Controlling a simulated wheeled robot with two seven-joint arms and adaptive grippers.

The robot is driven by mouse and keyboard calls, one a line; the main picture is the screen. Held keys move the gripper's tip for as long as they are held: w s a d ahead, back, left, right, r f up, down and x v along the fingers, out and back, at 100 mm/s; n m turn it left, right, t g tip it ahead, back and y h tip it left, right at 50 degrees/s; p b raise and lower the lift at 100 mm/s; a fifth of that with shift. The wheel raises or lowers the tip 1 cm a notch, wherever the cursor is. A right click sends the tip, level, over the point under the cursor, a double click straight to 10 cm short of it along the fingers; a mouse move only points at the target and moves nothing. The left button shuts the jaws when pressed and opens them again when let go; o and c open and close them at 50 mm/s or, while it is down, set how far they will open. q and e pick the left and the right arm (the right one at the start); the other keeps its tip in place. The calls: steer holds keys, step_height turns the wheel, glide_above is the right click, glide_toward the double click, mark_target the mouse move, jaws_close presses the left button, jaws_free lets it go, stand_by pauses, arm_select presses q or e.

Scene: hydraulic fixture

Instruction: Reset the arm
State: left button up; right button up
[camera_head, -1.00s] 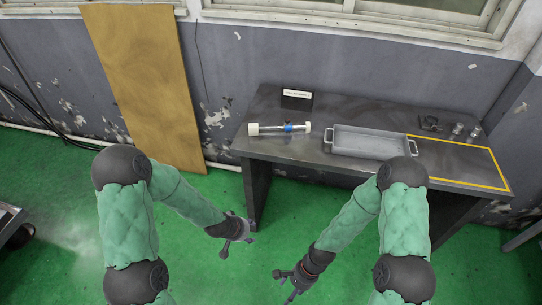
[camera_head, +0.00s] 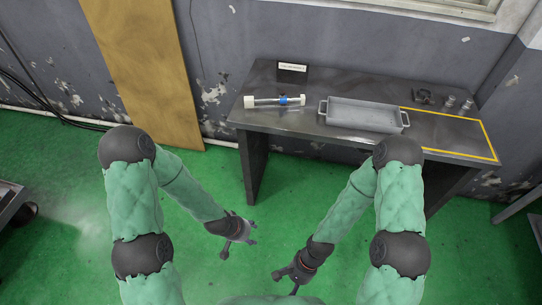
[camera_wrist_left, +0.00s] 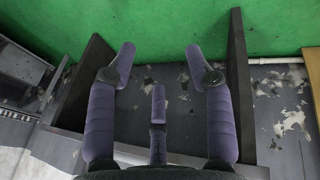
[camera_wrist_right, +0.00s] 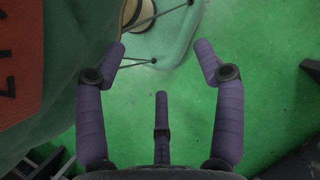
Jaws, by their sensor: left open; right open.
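My left gripper (camera_head: 238,243) hangs low over the green floor, in front of the dark table's left part. It is open and empty, with its fingers apart in the left wrist view (camera_wrist_left: 158,65). My right gripper (camera_head: 285,278) is lower and nearer, also over the floor and well short of the table. It is open and empty in the right wrist view (camera_wrist_right: 160,65). Both arms are bent and point inward. A hydraulic cylinder with white ends and a blue middle (camera_head: 283,100) lies on the table at the left, apart from both grippers.
The dark table (camera_head: 300,127) stands against the wall. On it are a grey tray (camera_head: 362,114), a small sign (camera_head: 292,68), a yellow-outlined area (camera_head: 490,142) and small metal parts (camera_head: 450,100). A wooden board (camera_head: 150,70) leans on the wall. The floor before the table is clear.

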arm_select(q)
steer(key=s+a+f+n+g, duration=0.1)
steer(key=s+f+n+g, duration=0.1)
steer(key=s, duration=0.9)
steer(key=shift+s+a+f+n, duration=0.2)
steer(key=shift+a+f+n, duration=0.15)
steer(key=shift+f, duration=0.4)
arm_select(e)
steer(key=w+d+n+t, duration=0.4)
steer(key=w+n, duration=0.1)
steer(key=shift+w, duration=0.3)
